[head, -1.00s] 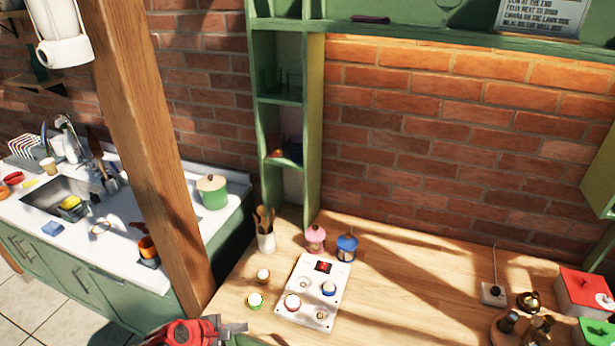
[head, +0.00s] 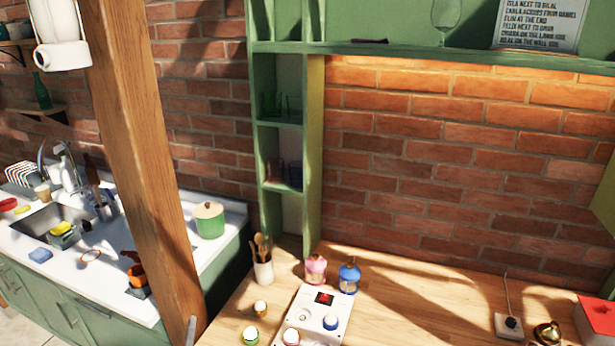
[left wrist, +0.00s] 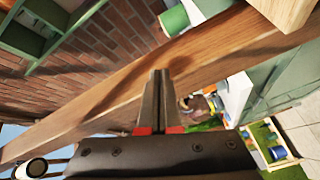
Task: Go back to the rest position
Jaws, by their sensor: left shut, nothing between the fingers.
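My left gripper (left wrist: 160,76) is shut and empty in the left wrist view, its two dark fingers together in front of a wooden beam (left wrist: 215,50). In the head view only a thin grey tip of the left gripper (head: 191,331) shows at the bottom edge, in front of the foot of the wooden post (head: 145,150). My right gripper is in neither view.
A red-lidded box (head: 598,318) stands at the right. A sink counter (head: 185,262) lies left.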

